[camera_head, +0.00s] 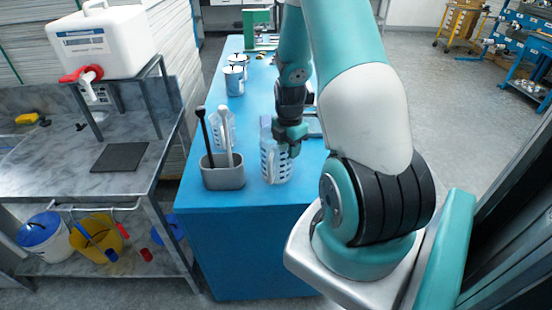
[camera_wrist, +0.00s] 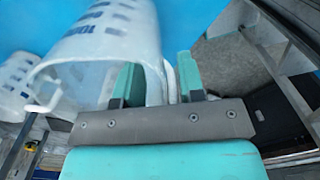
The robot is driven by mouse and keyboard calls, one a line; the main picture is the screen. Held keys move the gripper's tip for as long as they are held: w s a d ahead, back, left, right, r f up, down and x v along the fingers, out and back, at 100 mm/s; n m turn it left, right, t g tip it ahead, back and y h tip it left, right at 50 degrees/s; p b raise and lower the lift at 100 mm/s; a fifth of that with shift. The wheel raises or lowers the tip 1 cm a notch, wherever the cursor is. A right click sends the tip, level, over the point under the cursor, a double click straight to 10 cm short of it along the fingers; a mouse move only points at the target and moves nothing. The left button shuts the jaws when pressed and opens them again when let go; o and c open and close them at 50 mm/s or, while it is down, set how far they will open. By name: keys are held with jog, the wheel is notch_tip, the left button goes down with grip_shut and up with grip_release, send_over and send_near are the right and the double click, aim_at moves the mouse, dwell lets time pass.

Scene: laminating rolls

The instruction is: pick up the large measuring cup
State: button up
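The large measuring cup (camera_head: 276,165), translucent white with blue markings, stands near the front edge of the blue table. In the wrist view the cup (camera_wrist: 112,35) fills the upper left, with its open rim towards me. My gripper (camera_head: 291,140) is at the cup's upper right side, fingers pointing down. In the wrist view my gripper (camera_wrist: 160,82) has its two teal fingers apart, with the white handle (camera_wrist: 155,83) between them. I cannot tell whether both fingers press on it. A second measuring cup (camera_head: 219,133) stands behind to the left; part of it shows in the wrist view (camera_wrist: 15,85).
A grey holder (camera_head: 223,178) with dark and light utensils stands just left of the large cup. White-and-blue containers (camera_head: 234,80) stand farther back on the blue table (camera_head: 225,215). A marble-topped bench (camera_head: 60,160) with a white tank (camera_head: 100,42) is at left.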

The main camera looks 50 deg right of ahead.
grip_shut()
jog(key=shift+s, duration=0.1)
dwell(0.4)
